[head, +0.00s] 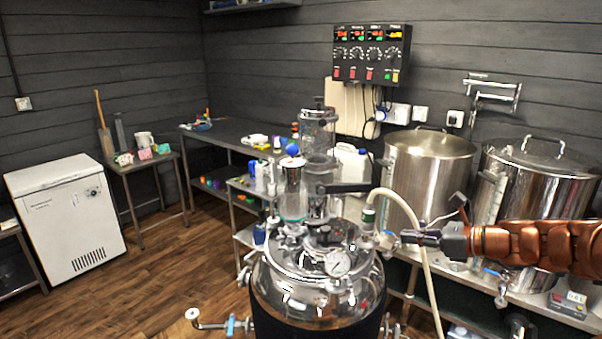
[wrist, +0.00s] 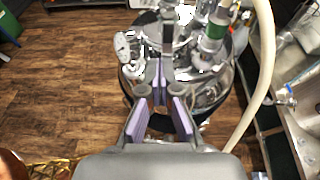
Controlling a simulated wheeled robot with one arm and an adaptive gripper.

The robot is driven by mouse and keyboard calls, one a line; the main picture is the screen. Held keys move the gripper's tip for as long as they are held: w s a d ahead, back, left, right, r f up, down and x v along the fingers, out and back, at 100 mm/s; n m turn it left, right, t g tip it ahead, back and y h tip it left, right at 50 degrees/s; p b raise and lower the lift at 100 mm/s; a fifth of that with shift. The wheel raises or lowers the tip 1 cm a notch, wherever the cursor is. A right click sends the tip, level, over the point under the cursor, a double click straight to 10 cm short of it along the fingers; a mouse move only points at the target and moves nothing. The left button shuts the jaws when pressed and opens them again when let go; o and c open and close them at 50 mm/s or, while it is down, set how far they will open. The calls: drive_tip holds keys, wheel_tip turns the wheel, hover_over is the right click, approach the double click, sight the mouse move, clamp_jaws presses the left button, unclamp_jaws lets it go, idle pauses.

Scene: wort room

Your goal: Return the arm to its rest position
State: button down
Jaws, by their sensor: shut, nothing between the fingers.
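My copper-coloured arm (head: 545,243) reaches in from the right in the head view. My gripper (head: 404,237) points left at the fittings on the lid of the steel vessel (head: 318,300). In the wrist view my gripper (wrist: 161,75) shows two fingers with purple pads, their tips together and nothing held between them. The vessel's lid (wrist: 205,88) lies below and beyond the fingertips. I cannot tell whether the tips touch a fitting.
A pressure gauge (head: 337,263) and glass column (head: 317,140) stand on the vessel. A pale hose (head: 412,215) hangs close to my gripper. Two steel pots (head: 430,175) stand behind on the bench. A white chest (head: 68,215) is at left; wooden floor (head: 170,285) lies open between.

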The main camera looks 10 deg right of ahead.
drive_tip(key=s+a+f+n+g+h, duration=0.3)
drive_tip(key=s+a+n+g, duration=0.6)
drive_tip(key=s+a+n, duration=0.95)
drive_tip(key=s+d+f+n+g+h, duration=0.1)
drive_tip(key=s+d+f+n+h, duration=0.1)
drive_tip(key=s, duration=0.7)
drive_tip(key=s+d+f+n+g+h, duration=0.1)
drive_tip(key=s+f+n+h, duration=0.3)
drive_tip(key=s, duration=0.5)
drive_tip(key=shift+s+d+f+n+g+h, duration=0.3)
drive_tip(key=shift+d+n+h, duration=0.1)
drive_tip(key=shift+n+h, duration=0.45)
